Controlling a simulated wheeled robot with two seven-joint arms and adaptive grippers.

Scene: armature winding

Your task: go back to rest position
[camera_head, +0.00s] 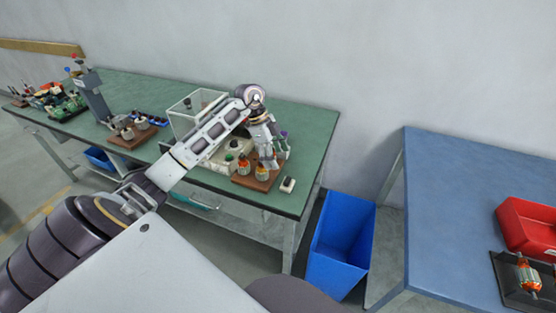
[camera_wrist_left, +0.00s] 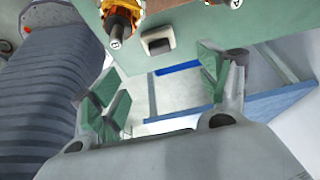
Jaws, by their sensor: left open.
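My left arm reaches in from the left over the green table (camera_head: 308,135). My left gripper (camera_head: 270,155) points down above the table's right end, beside a brown wooden base (camera_head: 257,184) with orange armatures (camera_head: 243,167) on it. In the left wrist view the green-padded fingers of this gripper (camera_wrist_left: 163,88) stand wide apart with nothing between them. An orange armature (camera_wrist_left: 122,18) and a small white block with a dark top (camera_wrist_left: 158,41) lie beyond the fingers. My right gripper is not in view.
A clear box (camera_head: 184,112) and a white machine (camera_head: 218,162) stand close to my left arm. The small white block (camera_head: 287,185) sits near the table edge. A blue bin (camera_head: 340,245) stands between the green table and a blue table (camera_head: 450,200) holding a red tray (camera_head: 525,222).

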